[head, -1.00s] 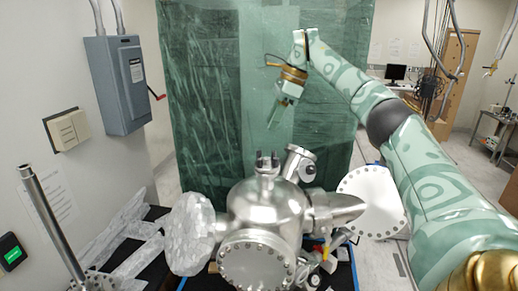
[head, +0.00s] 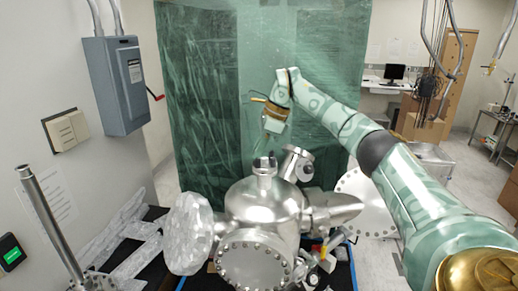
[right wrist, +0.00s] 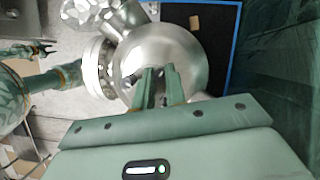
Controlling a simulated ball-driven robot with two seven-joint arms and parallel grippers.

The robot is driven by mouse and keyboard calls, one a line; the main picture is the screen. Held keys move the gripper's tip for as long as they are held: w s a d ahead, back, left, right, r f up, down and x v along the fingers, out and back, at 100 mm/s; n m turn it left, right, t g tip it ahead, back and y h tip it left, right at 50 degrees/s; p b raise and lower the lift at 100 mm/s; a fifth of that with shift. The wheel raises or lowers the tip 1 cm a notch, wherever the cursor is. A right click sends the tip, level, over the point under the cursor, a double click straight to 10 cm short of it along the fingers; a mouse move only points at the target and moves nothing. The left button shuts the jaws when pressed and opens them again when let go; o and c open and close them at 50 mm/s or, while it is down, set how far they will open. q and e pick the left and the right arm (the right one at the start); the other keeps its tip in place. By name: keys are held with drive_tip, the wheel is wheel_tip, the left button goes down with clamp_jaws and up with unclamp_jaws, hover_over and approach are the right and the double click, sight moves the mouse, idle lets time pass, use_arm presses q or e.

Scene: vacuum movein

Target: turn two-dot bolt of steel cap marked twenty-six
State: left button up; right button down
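The steel chamber (head: 258,202) stands low in the middle of the head view. On its top is a short capped port (head: 264,167) with two dark bolts standing up. An angled port with a steel cap (head: 296,163) leans out just right of it. I cannot read a twenty-six or bolt dots on any cap. My right gripper (head: 263,146) hangs pointing down, just above and behind the top port. In the right wrist view its green fingers (right wrist: 160,72) show a narrow gap over the chamber (right wrist: 185,55). My left gripper is absent from the head view.
A foil-wrapped flange (head: 188,234) projects left, a large bolted flange (head: 253,264) faces front. A round plate (head: 362,205) is at the right. A steel tube (head: 45,215) stands left; a green curtain (head: 210,90) hangs behind. Parts of my arms show left in the wrist view.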

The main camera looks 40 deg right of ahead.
drive_tip(key=shift+m, duration=0.3)
drive_tip(key=m+t+h, duration=0.1)
drive_tip(key=m, duration=0.2)
drive_tip(key=shift+s+a+m, duration=0.1)
drive_tip(key=shift+m, duration=0.3)
drive_tip(key=m+h, duration=0.1)
drive_tip(key=m, duration=0.1)
drive_tip(key=m+h, duration=0.1)
drive_tip(key=m, duration=0.1)
drive_tip(key=shift+a+m+t, duration=0.15)
drive_tip(key=shift+m+t, duration=0.15)
drive_tip(key=shift+t, duration=0.1)
drive_tip(key=m+h, duration=0.1)
drive_tip(key=m, duration=0.3)
drive_tip(key=shift+a+h, duration=0.15)
drive_tip(key=shift+h, duration=0.25)
drive_tip(key=shift+m+g+h, duration=0.4)
drive_tip(key=shift+m+h, duration=0.3)
drive_tip(key=shift+m, duration=1.4)
drive_tip(key=c, duration=1.4)
unclamp_jaws()
drive_tip(key=shift+c, duration=0.2)
